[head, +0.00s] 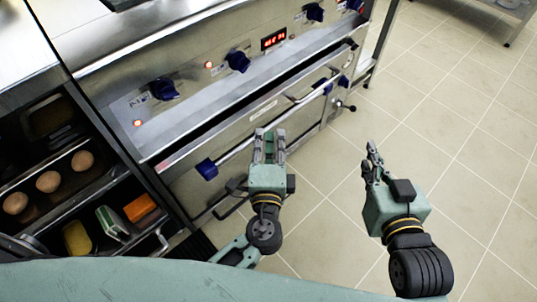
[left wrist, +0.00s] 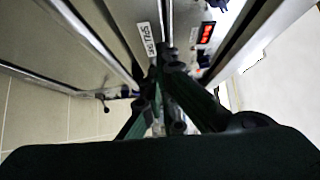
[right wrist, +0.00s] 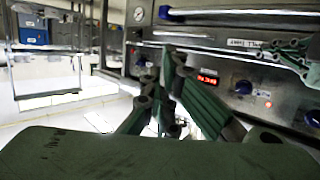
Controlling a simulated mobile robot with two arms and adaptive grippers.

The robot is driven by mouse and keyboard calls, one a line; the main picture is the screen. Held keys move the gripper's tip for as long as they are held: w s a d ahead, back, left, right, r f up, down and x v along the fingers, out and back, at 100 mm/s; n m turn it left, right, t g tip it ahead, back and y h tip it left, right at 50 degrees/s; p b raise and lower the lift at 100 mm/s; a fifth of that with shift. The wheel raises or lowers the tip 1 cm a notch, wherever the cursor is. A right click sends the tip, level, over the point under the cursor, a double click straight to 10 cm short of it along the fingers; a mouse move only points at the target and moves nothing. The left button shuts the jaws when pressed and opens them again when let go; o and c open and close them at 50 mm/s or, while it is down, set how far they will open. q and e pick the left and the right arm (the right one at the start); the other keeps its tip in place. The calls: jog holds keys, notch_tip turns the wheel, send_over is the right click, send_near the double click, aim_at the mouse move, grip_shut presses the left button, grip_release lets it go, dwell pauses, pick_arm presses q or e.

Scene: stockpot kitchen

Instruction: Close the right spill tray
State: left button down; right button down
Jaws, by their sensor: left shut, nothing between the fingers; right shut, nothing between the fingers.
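The spill tray front (head: 235,122) is a steel panel with a white label, below the stove's knobs in the head view. A long dark gap shows behind its top edge; I cannot tell how far out it stands. The label (left wrist: 148,40) also shows in the left wrist view and, upside down, in the right wrist view (right wrist: 243,43). My left gripper (head: 269,133) is shut and empty, close in front of the panel below the label; contact cannot be told. My right gripper (head: 371,150) is shut and empty over the floor, right of the stove and apart from it.
A horizontal bar with blue ends (head: 207,169) runs along the stove front near my left gripper. Blue knobs (head: 238,61) and a red display (head: 273,39) sit above. A rack with trays of food (head: 85,160) stands at left.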

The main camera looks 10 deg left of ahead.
aim_at(254, 113)
pick_arm(q)
jog(key=shift+w+a, duration=1.55)
jog(key=shift+a, duration=0.15)
pick_arm(e)
jog(key=shift+w+r, duration=0.1)
jog(key=shift+r, duration=0.1)
pick_arm(q)
jog(key=shift+w+a, duration=0.2)
jog(key=shift+a, duration=0.1)
jog(key=shift+w+a, duration=0.3)
jog(key=shift+a, duration=0.15)
jog(key=shift+w+a, duration=0.25)
jog(key=shift+a, duration=0.05)
pick_arm(e)
jog(key=shift+w+a+r+t, duration=0.1)
jog(key=shift+a+r+t, duration=0.05)
jog(key=shift+r+t, duration=0.2)
